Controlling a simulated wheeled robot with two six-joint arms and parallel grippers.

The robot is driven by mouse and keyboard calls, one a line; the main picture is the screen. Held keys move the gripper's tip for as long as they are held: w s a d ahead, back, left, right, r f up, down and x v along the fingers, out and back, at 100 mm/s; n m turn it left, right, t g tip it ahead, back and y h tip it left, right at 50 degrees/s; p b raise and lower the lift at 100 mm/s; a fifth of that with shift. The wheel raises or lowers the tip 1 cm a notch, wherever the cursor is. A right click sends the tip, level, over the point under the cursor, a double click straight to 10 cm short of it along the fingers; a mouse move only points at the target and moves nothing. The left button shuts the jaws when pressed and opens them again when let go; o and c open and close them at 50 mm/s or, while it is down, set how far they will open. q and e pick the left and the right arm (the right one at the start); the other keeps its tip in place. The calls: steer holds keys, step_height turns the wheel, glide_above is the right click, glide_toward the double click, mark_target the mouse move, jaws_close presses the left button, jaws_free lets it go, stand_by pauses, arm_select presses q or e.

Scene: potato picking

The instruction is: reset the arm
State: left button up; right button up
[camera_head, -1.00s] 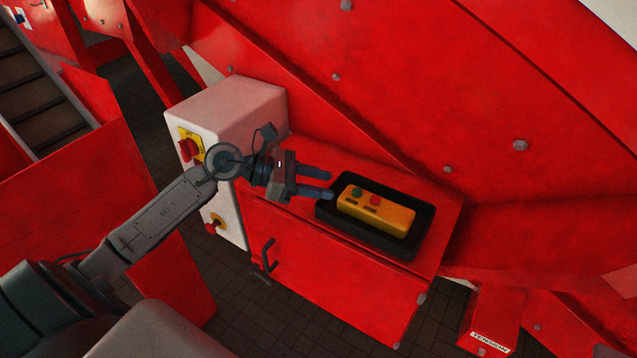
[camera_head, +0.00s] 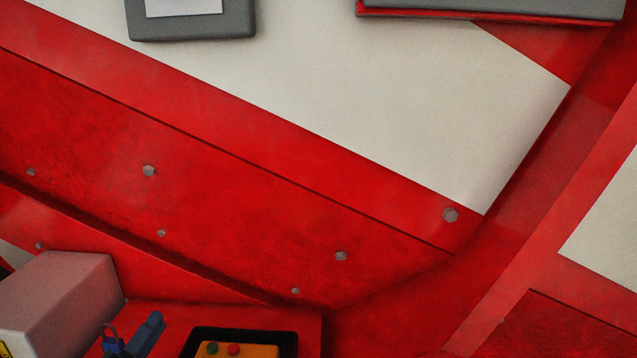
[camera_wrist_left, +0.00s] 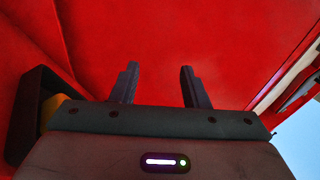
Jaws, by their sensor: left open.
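My left gripper (camera_head: 138,338) shows at the bottom left of the head view, cut off by the lower edge. In the left wrist view my left gripper (camera_wrist_left: 159,86) is open, with its two dark fingers apart and nothing between them. It is just left of a black tray (camera_head: 289,338) that holds a yellow control box (camera_head: 250,351) with a green and a red button. A corner of the tray (camera_wrist_left: 28,115) shows at the left of the wrist view. My left arm is out of the head view. My right gripper is not in view.
A pale box (camera_head: 65,295) stands at the lower left, close to the gripper. A sloping red panel (camera_head: 230,215) with bolts rises behind the red bench top (camera_head: 180,315). Grey boxes (camera_head: 190,25) are at the top.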

arm_select(q)
steer(key=s+a+f+n+g+y, duration=0.35)
steer(key=f+n+y, duration=0.4)
steer(key=n, duration=0.35)
steer(key=s+a+f+n+g+y, duration=0.35)
steer(key=f+n+y, duration=0.25)
steer(key=f+n, duration=0.3)
steer(key=s+d+f+n+g+h, duration=0.25)
steer(key=s+d+f+g, duration=0.2)
steer(key=s, duration=0.45)
steer(key=s+d+f+n+g+h, duration=0.2)
steer(key=s+d+f+n+g, duration=0.3)
steer(key=s, duration=0.4)
steer(key=a+f+g, duration=0.1)
steer(key=a+f, duration=0.1)
steer(key=f, duration=1.3)
steer(key=a+f+g, duration=0.1)
steer(key=a+f, duration=0.1)
steer(key=f, duration=1.4)
steer(key=s+a+f+b, duration=0.1)
steer(key=s+f, duration=1.6)
steer(key=f, duration=0.4)
steer(key=shift+s+f+g+b, duration=0.25)
steer(key=shift+g+b, duration=0.1)
steer(key=shift+g, duration=0.1)
